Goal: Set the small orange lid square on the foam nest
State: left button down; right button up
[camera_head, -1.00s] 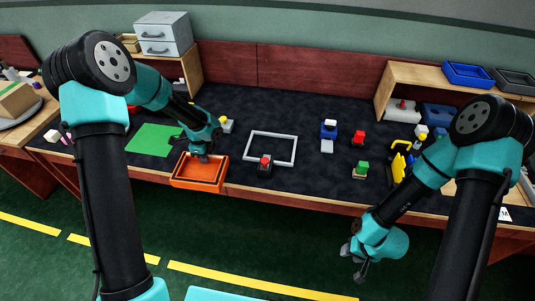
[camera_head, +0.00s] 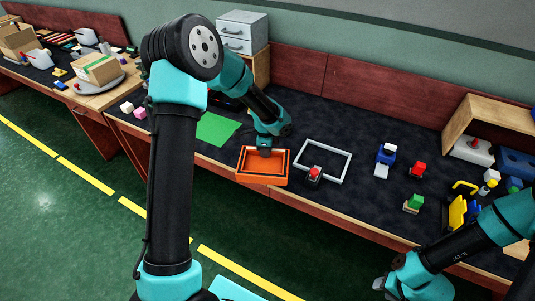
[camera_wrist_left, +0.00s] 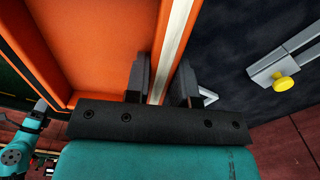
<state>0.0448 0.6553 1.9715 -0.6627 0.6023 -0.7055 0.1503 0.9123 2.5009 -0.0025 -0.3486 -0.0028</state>
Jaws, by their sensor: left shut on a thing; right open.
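A shallow orange tray-like piece (camera_head: 243,178) lies at the front edge of the dark bench. It is the only large orange thing; I cannot tell for sure whether it is the lid. My left gripper (camera_head: 265,151) is at its back rim. In the left wrist view, the fingers (camera_wrist_left: 163,88) straddle its orange wall (camera_wrist_left: 113,40) with a pale edge, and are shut on it. No foam nest can be made out with certainty. My right gripper (camera_head: 386,287) is open and empty, in front of the bench at the lower right.
A green mat (camera_head: 216,129) lies to the left. Several small coloured blocks stand further right. A grey drawer unit (camera_head: 243,31) stands behind.

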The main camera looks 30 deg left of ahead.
pick_arm(q)
jog(key=d+r+n, duration=0.5)
jog(key=d+n, duration=0.1)
jog(key=d+r+n, duration=0.3)
jog(key=shift+w+d+r+n, duration=0.1)
jog(key=shift+w+r+n, duration=0.2)
jog(key=shift+d+r+n, duration=0.3)
jog(key=shift+d+n, duration=0.05)
jog(key=shift+n, duration=0.15)
jog(key=shift+d, duration=0.1)
